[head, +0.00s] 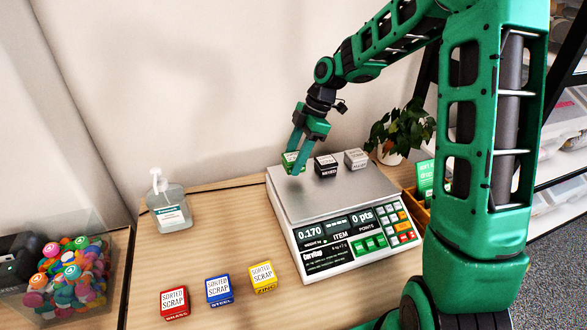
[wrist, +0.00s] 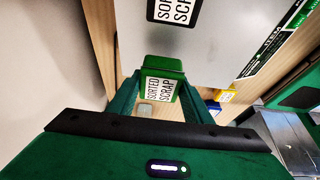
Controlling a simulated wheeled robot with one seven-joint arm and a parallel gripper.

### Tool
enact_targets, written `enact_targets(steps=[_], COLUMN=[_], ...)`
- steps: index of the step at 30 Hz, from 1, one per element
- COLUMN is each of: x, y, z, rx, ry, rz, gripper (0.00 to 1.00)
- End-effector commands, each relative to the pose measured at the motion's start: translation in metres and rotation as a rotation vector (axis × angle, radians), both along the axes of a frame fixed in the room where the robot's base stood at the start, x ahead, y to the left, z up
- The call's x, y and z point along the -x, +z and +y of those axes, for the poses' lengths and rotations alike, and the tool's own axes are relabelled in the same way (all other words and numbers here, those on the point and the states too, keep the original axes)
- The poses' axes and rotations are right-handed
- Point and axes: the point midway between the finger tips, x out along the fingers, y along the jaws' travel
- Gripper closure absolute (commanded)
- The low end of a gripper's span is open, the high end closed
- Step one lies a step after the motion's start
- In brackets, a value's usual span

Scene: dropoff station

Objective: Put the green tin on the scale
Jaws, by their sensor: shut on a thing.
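The green tin (head: 289,157) is between the fingers of my gripper (head: 293,164), which is shut on it. In the wrist view the green tin (wrist: 165,65) shows a white "SORTED SCRAP" label between the fingertips. In the head view it appears at the back left part of the scale (head: 318,198). In the wrist view the scale plate (wrist: 225,50) lies to the right of the tin, with wood behind the tin. The gap beneath it is hard to judge. The scale's display reads 0.170 and 0 pts.
A black tin (head: 326,166) and a grey tin (head: 356,158) stand on the scale's back part. Red (head: 174,303), blue (head: 219,290) and yellow (head: 263,277) tins stand on the table in front. A sanitizer bottle (head: 169,210) is left; a plant (head: 398,132) is behind right.

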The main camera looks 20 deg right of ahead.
Motion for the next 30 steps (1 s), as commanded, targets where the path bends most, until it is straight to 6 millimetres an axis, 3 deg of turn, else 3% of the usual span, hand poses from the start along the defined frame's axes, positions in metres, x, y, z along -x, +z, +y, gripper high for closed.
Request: enact_targets(steps=[7, 18, 19, 21, 30], x=[0.001, 0.0, 0.001, 0.001, 0.0], y=[-0.032, -0.036, -0.036, -0.036, -0.035], z=[0.001, 0.001, 0.001, 0.001, 0.001], rx=[-0.002, -0.001, 0.0, 0.0, 0.0], ry=[0.002, 0.002, 0.001, 0.001, 0.001], rz=[0.002, -0.001, 0.0, 0.0, 0.0], gripper=[0.86, 0.86, 0.48, 0.36, 0.36])
